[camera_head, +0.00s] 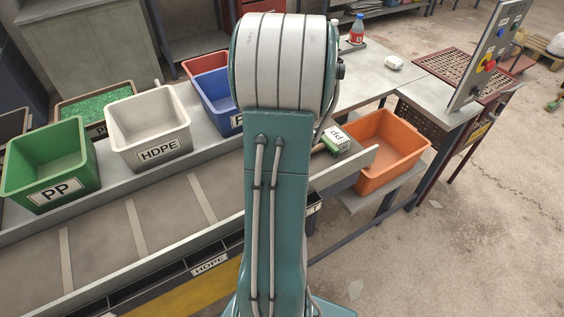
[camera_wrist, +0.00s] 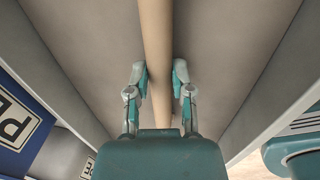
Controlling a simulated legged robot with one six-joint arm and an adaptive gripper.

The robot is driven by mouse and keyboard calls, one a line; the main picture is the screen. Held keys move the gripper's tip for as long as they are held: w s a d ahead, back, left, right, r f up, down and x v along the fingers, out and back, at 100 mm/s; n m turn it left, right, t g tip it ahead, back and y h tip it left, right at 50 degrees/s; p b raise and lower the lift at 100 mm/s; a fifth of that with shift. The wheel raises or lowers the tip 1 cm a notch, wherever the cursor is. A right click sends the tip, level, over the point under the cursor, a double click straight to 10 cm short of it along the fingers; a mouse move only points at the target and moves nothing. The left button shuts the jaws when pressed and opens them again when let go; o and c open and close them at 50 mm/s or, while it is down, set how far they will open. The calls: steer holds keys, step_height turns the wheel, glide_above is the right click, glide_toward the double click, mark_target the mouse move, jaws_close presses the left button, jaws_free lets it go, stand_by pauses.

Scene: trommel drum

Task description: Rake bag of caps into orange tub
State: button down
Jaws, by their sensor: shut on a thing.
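The orange tub (camera_head: 398,153) stands at the right, low beside the end of the conveyor, and its inside looks empty. A small green and white bag with a PP label (camera_head: 335,138), likely the bag of caps, lies at the conveyor's end just left of the tub, partly hidden by my arm. In the wrist view my gripper (camera_wrist: 160,82) is shut on a pale wooden handle (camera_wrist: 157,35) that runs straight ahead over the belt. The far end of the handle is out of that view. In the head view my own arm hides the gripper.
Green PP (camera_head: 50,172), white HDPE (camera_head: 150,135), blue (camera_head: 215,95) and red tubs line the far side of the belt (camera_head: 130,230). A low metal side wall (camera_head: 345,168) edges the belt near the orange tub. A control panel (camera_head: 488,55) stands at the upper right.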

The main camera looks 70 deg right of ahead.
steer(key=shift+s+d, duration=0.95)
steer(key=shift+d, duration=0.35)
steer(key=shift+s+d, duration=1)
steer(key=shift+d, duration=0.35)
steer(key=shift+s+d, duration=0.95)
steer(key=shift+d, duration=0.35)
step_height(320, 180, up, 10)
steer(key=w+a, duration=0.1)
steer(key=a, duration=0.1)
steer(key=shift+w+a, duration=0.25)
steer(key=shift+w, duration=0.15)
steer(key=shift+s, duration=0.1)
